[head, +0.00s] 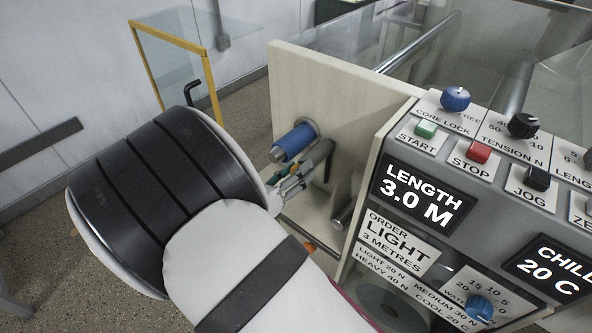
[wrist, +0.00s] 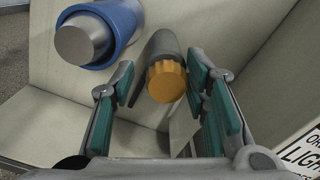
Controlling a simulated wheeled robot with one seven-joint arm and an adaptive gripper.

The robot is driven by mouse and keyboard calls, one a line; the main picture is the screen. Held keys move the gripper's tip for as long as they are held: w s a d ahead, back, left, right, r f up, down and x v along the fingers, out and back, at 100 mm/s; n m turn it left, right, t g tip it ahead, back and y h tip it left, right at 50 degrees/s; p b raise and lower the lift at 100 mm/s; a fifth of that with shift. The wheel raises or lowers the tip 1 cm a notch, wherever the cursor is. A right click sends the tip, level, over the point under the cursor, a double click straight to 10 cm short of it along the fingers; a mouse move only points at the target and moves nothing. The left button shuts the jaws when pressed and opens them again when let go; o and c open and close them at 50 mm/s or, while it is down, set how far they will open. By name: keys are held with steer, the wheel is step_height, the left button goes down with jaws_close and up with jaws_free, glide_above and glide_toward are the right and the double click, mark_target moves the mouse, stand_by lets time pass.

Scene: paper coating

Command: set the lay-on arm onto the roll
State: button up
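The lay-on arm appears to be the dark grey bar (wrist: 163,47) with an orange ribbed knob (wrist: 168,82) on its near end, in the wrist view. My gripper (wrist: 160,64) is open, with its green-padded fingers on either side of the knob and a gap showing on both sides. The roll is a blue cylinder (wrist: 124,20) on a silver shaft, left of the knob and apart from it. In the head view the blue roll (head: 294,141) sticks out from the cream panel, and my gripper (head: 292,182) is just below it, partly hidden by my arm.
A control panel (head: 470,185) with buttons, knobs and displays stands on the right, reading length 3.0 M. The cream side panel (head: 340,100) stands behind the roll. A yellow-framed clear guard (head: 205,60) is at the back left. A metal roller end (head: 343,214) lies right of my gripper.

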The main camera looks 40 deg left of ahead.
steer(key=shift+s+r, duration=0.1)
steer(key=shift+r, duration=0.05)
steer(key=s, duration=0.7)
steer(key=shift+s+a, duration=0.2)
steer(key=shift+a, duration=0.1)
